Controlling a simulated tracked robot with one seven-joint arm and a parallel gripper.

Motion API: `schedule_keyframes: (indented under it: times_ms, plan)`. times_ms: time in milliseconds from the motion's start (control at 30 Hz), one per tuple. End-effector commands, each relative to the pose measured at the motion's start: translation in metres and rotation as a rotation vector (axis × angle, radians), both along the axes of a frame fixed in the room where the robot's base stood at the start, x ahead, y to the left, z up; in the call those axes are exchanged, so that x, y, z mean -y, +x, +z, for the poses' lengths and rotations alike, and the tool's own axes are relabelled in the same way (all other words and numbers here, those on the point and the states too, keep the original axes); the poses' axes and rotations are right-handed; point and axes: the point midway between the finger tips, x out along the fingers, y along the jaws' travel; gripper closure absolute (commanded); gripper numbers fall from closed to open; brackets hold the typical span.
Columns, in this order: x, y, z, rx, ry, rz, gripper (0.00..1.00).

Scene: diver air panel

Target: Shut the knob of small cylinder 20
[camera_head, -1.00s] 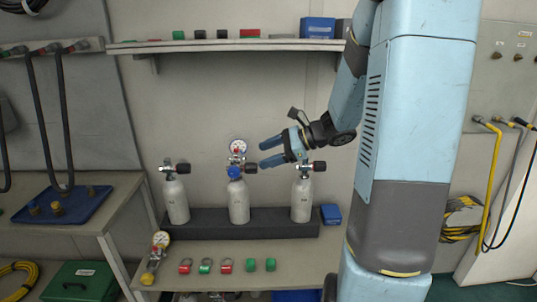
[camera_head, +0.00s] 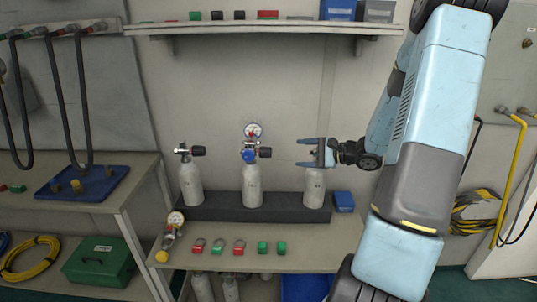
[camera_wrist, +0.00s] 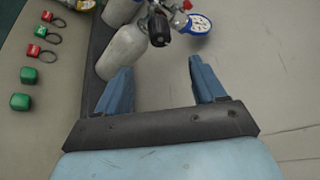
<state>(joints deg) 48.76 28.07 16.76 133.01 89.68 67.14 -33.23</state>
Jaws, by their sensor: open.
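Three white cylinders stand upright in a dark rack (camera_head: 232,214): left (camera_head: 191,184), middle (camera_head: 252,186) and right (camera_head: 314,189). No number 20 is legible. The left one has a black side knob (camera_head: 198,151). The middle one has a black knob (camera_head: 264,152), a blue part (camera_head: 249,156) and a gauge (camera_head: 254,131). My gripper (camera_head: 302,153) is open at the right cylinder's top, hiding its valve; fingers point left, one above the other. Contact is unclear. In the wrist view, a black knob (camera_wrist: 158,29) lies beyond my open fingers (camera_wrist: 162,70), with nothing visible between them.
A gauge assembly (camera_head: 173,229), tagged rings and green blocks (camera_head: 262,247) lie on the bench (camera_head: 215,258) before the rack. A blue box (camera_head: 343,201) sits right of the rack. A shelf (camera_head: 215,27) runs above. The wall space between is clear.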

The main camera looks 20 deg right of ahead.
Motion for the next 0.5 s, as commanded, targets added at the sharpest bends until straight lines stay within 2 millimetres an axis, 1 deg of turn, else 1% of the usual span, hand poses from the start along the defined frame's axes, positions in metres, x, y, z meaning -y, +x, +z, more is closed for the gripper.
schedule_keyframes:
  times_ms: [167,500]
  plan:
    - [-0.019,0.015,-0.006,-0.003,0.003,0.005,0.31]
    - [-0.063,0.054,-0.02,-0.003,0.002,0.003,0.31]
